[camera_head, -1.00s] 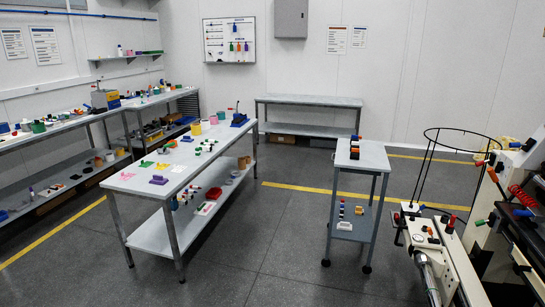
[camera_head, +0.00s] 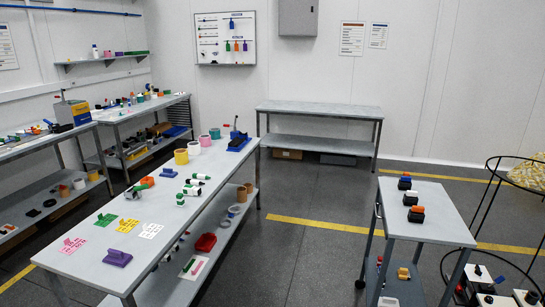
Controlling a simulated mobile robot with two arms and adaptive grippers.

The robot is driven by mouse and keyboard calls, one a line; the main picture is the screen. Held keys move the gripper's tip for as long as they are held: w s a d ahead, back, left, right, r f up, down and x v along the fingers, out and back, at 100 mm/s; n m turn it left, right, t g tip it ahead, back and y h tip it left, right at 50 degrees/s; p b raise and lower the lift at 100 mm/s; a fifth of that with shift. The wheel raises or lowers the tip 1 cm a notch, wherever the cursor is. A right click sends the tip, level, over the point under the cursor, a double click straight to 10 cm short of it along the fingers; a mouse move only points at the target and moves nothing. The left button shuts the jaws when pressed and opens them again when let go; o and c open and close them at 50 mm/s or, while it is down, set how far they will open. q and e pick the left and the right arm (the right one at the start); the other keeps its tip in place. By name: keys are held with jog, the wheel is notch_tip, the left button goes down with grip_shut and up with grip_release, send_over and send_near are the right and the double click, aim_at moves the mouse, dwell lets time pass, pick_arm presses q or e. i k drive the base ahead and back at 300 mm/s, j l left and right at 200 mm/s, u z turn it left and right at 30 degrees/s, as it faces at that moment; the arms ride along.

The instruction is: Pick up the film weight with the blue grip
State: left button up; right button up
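Several small dark blocks with coloured tops stand in a row on the small grey cart (camera_head: 440,205) at right. The far one (camera_head: 404,184) looks dark blue on top, with orange just behind it. The middle one (camera_head: 410,198) has a pale and orange top, and the near one (camera_head: 416,214) has an orange top. They are too small for me to tell surely which is the film weight with the blue grip. Neither of my grippers is in view.
A long grey table (camera_head: 75,262) with coloured cards, white-and-green items and pots stands left of the cart. Floor (camera_head: 300,260) between them is clear. An empty bench (camera_head: 320,109) stands at the back wall. A black wire hoop stand (camera_head: 488,190) is at right.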

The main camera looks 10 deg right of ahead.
aim_at(404, 183)
jog(key=i+j+z, duration=0.1)
jog(key=i+z, duration=0.3)
jog(key=i, duration=0.2)
jog(key=i+j+z, duration=0.35)
jog(key=i, duration=0.2)
jog(key=i+j+z, duration=0.4)
jog(key=i+j, duration=0.05)
jog(key=i, duration=0.1)
